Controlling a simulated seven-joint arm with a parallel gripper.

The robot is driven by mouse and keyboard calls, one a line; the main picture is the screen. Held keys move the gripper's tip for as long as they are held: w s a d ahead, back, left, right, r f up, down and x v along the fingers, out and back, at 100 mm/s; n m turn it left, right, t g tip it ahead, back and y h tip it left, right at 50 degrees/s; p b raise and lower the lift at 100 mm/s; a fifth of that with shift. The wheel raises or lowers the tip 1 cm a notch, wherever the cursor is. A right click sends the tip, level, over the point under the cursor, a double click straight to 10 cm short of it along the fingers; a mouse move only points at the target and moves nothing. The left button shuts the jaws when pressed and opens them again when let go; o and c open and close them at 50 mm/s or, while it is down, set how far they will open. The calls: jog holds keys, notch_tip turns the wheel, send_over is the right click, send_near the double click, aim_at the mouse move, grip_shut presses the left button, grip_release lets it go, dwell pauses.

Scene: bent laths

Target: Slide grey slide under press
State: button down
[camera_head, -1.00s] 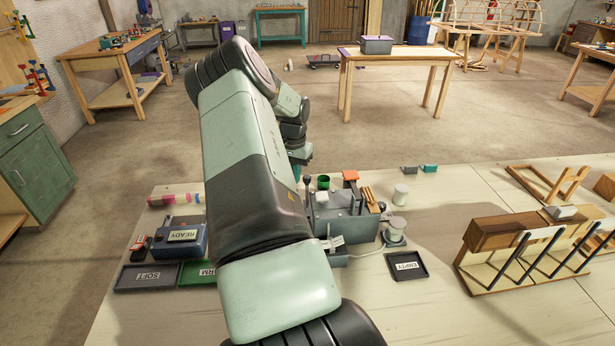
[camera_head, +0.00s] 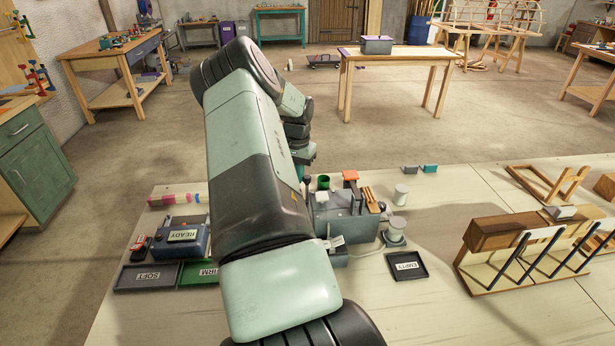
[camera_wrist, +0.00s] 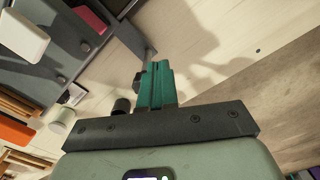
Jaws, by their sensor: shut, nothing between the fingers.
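The grey press-like machine (camera_head: 352,228) stands on the bench just right of my arm, and its left part is hidden behind the arm. A small pale grey piece (camera_head: 334,243) sticks out at its front; I cannot tell whether this is the grey slide. In the wrist view, a grey body (camera_wrist: 62,52) with a pale block (camera_wrist: 22,36) lies at the upper left. My gripper (camera_wrist: 153,68) shows there as teal fingers, shut and empty, apart from the grey body.
A blue READY box (camera_head: 184,236), a black SOFT tray (camera_head: 148,276) and a green tray (camera_head: 198,274) are on the left. A black EMPTY tray (camera_head: 407,266) and a wooden rack (camera_head: 525,245) are on the right. Bare bench lies between the EMPTY tray and the rack.

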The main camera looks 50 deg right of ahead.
jog(key=s+d, duration=0.5)
dwell(1.6)
jog(key=shift+w+a, duration=0.1)
notch_tip(320, 180, up, 6)
jog(key=shift+w+a, duration=0.35)
dwell(0.6)
dwell(0.5)
